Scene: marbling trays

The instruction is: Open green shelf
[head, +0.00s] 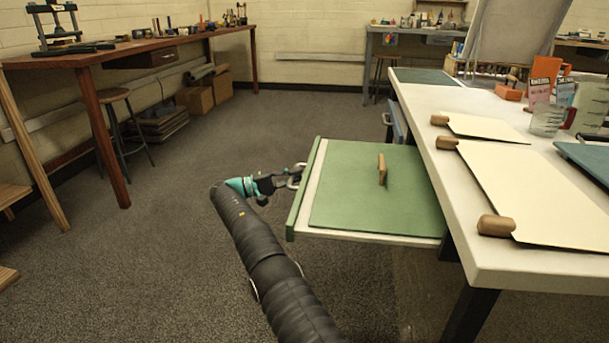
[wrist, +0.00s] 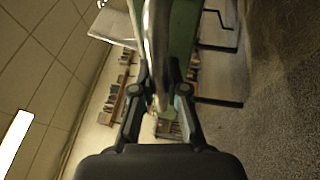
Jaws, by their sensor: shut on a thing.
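The green shelf (head: 370,190) is a flat pull-out panel with a pale border and a green front edge. It sticks out to the left from under the white table top. A wooden knob stands on its upper face (head: 382,169). My gripper (head: 297,176) is at the front edge, shut on the metal handle. The handle shows in the wrist view as a bright bar (wrist: 157,50) running between the two fingers (wrist: 160,100). The exact contact of the fingertips is hard to make out.
The white table (head: 480,200) at right carries cream sheets (head: 540,185) with wooden blocks, and cups. A brown workbench (head: 150,45) with a stool (head: 115,110) stands at left. The grey floor between them is clear.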

